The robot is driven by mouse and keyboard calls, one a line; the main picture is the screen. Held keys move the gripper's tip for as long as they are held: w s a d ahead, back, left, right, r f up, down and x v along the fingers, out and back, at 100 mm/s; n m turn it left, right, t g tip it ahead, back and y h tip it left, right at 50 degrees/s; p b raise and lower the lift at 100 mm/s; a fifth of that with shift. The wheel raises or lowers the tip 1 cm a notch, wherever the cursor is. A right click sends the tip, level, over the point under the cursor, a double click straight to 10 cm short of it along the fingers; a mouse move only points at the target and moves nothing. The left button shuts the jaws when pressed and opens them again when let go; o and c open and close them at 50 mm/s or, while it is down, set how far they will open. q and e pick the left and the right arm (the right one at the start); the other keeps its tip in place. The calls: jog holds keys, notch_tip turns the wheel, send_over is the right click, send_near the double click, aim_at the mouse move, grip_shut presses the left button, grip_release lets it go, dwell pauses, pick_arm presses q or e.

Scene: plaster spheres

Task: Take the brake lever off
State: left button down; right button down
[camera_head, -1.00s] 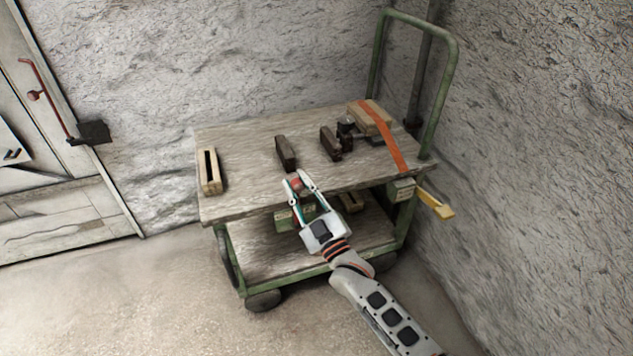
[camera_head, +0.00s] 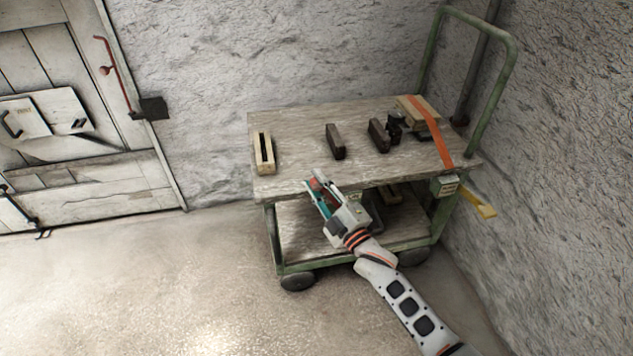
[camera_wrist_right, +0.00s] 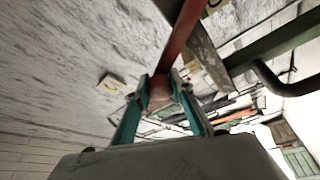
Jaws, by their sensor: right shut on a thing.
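My right gripper (camera_head: 317,183) is in front of the near edge of the cart's top in the head view, its arm coming in from the lower right. Its teal-lined fingers are shut on a red, rounded end of the red lever, which I take for the brake lever (camera_wrist_right: 184,32). In the right wrist view the fingertips (camera_wrist_right: 160,92) hold this end, and the red bar runs up out of the picture. I cannot tell whether the lever still joins the cart, as its far end is out of frame. My left gripper is not in view.
The wooden cart top (camera_head: 290,125) holds a slotted wooden block (camera_head: 264,153), dark blocks (camera_head: 335,142) and a strapped wooden block (camera_head: 414,108). A yellow handle (camera_head: 480,204) juts out at right. Stone walls stand behind and right. The floor (camera_head: 150,280) at left is clear.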

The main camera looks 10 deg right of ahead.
jog(key=shift+a+f, duration=0.15)
jog(key=c, duration=1.7)
grip_release()
jog(key=shift+s, duration=0.1)
jog(key=v, duration=1.2)
